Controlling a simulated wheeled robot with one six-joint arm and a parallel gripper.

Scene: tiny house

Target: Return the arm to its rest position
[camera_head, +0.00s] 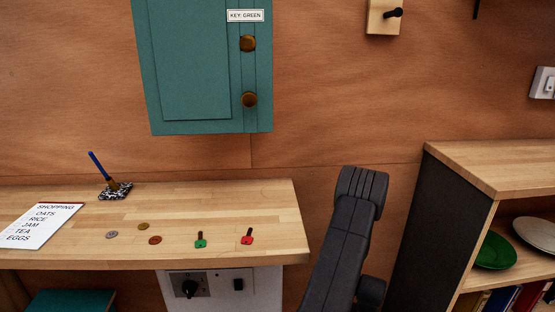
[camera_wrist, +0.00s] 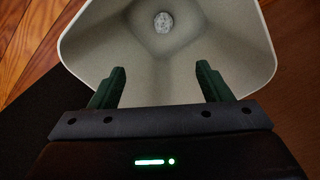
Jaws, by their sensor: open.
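My gripper (camera_wrist: 160,88) shows in the wrist view with its two dark green fingers apart and nothing between them. Beyond the fingers is a pale grey, wide-mouthed bin (camera_wrist: 95,40) with a small speckled round object (camera_wrist: 163,22) at its bottom. I cannot tell how far the fingertips are from the bin. In the head view a dark link of my arm (camera_head: 345,235) stands upright, right of the counter. My gripper is not visible in that view.
A teal cabinet (camera_head: 190,60) hangs above. A shelf unit (camera_head: 480,165) with plates stands right of my arm.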

